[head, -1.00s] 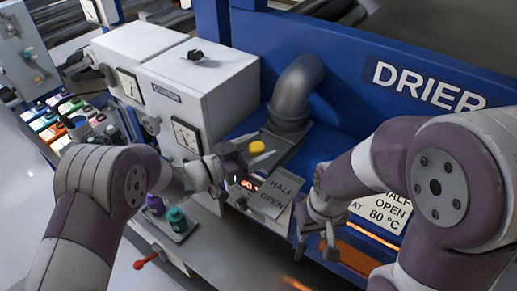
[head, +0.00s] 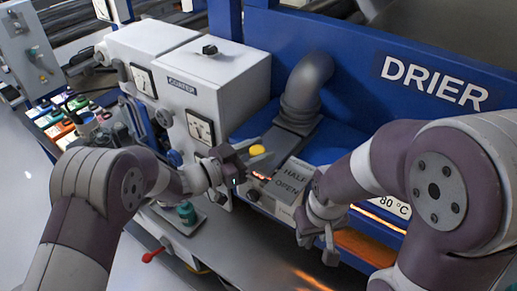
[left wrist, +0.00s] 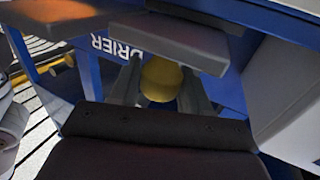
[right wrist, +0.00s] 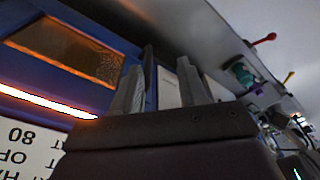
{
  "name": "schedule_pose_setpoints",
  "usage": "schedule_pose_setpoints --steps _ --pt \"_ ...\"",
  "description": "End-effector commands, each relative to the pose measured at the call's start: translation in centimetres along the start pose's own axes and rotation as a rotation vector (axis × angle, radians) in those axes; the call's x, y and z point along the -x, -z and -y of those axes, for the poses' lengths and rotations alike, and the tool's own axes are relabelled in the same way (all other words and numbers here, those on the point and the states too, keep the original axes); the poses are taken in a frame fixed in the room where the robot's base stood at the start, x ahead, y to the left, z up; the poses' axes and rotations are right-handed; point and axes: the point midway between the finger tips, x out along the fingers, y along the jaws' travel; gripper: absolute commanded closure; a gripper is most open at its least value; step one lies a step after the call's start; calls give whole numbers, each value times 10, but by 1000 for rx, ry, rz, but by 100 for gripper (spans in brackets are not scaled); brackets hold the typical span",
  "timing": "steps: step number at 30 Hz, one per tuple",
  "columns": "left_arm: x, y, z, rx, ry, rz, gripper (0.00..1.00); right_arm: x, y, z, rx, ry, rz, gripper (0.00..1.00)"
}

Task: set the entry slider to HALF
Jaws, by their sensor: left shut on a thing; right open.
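The entry slider's yellow knob (head: 257,149) stands on the drier's entry, just in front of the grey elbow pipe. It also shows in the left wrist view (left wrist: 160,80), between the two fingers. My left gripper (head: 242,160) is shut on this knob. A plate reading HALF and OPEN (head: 290,178) lies just right of and below the knob. A small red lit display (head: 262,176) is partly hidden by my left gripper. The slider's exact position against its marks cannot be told. My right gripper (head: 322,240) is open and empty in front of the drier; its parted fingers show in the right wrist view (right wrist: 160,85).
The blue drier (head: 350,70) with its grey elbow pipe (head: 305,85) fills the back. A white cabinet (head: 205,85) stands left of the pipe. An orange-lit window (head: 365,247) is beside my right gripper. A teal bottle (head: 186,213) and a red-knobbed lever (head: 150,256) are below my left arm.

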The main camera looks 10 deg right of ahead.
Motion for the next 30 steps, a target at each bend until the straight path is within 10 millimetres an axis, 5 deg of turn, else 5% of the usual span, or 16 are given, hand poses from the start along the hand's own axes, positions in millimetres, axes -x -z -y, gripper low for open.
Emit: schedule_pose_setpoints --steps 3,4,6,17,30 --pt "-1 9 2 -10 1 -18 100 1 0 0 0 0 0 57" --pt "-2 9 2 -11 1 -19 50 1 0 0 0 0 0 57" --pt "-2 10 2 -11 2 -19 34 1 0 0 0 0 0 57" --pt "9 4 3 -9 4 -14 34 -7 -1 0 0 0 0 57" --pt "110 2 4 -9 4 -13 34 -49 -6 0 0 0 0 57"
